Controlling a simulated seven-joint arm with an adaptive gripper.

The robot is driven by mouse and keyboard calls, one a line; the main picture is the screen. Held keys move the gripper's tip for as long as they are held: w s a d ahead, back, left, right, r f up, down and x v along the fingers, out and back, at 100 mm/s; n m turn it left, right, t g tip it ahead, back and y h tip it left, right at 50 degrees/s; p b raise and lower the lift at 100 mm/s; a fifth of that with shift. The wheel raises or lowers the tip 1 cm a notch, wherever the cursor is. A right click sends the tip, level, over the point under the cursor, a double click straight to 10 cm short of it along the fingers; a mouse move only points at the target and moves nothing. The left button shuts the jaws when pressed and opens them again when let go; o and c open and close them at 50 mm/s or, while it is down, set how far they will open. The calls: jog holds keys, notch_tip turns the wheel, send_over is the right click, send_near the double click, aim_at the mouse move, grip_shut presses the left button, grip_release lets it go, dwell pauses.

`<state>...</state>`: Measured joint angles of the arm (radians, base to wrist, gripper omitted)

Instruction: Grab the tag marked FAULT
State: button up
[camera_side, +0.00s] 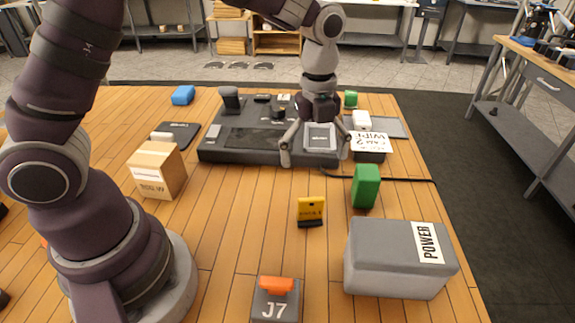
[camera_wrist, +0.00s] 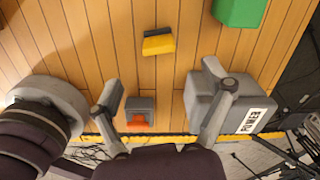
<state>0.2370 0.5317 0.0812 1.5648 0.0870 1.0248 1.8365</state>
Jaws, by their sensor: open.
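No tag that I can read as FAULT shows in either view. A small yellow tag in a dark base (camera_side: 311,210) stands on the wooden table in the side view; its black lettering is too small to read surely. It also shows in the wrist view (camera_wrist: 158,43), beyond my fingertips. My gripper (camera_side: 314,154) is open and empty, pointing down, with its fingers wide apart over the front right of the dark console (camera_side: 216,146). In the side view it is behind the yellow tag. Both fingers also show in the wrist view (camera_wrist: 168,90).
A green block (camera_side: 366,186) and a grey POWER box (camera_side: 385,262) stand right of the yellow tag. A J7 box with an orange top (camera_side: 276,299) is in front. A cardboard box (camera_side: 157,169) stands left. Bare planks surround the tag. A black cable crosses behind the green block.

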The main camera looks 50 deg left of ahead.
aim_at(312, 199)
jog(key=shift+m, duration=0.6)
jog(key=f, duration=1.1)
jog(key=shift+s+d+f, duration=0.15)
jog(key=shift+s+d, duration=0.2)
jog(key=c, duration=1.1)
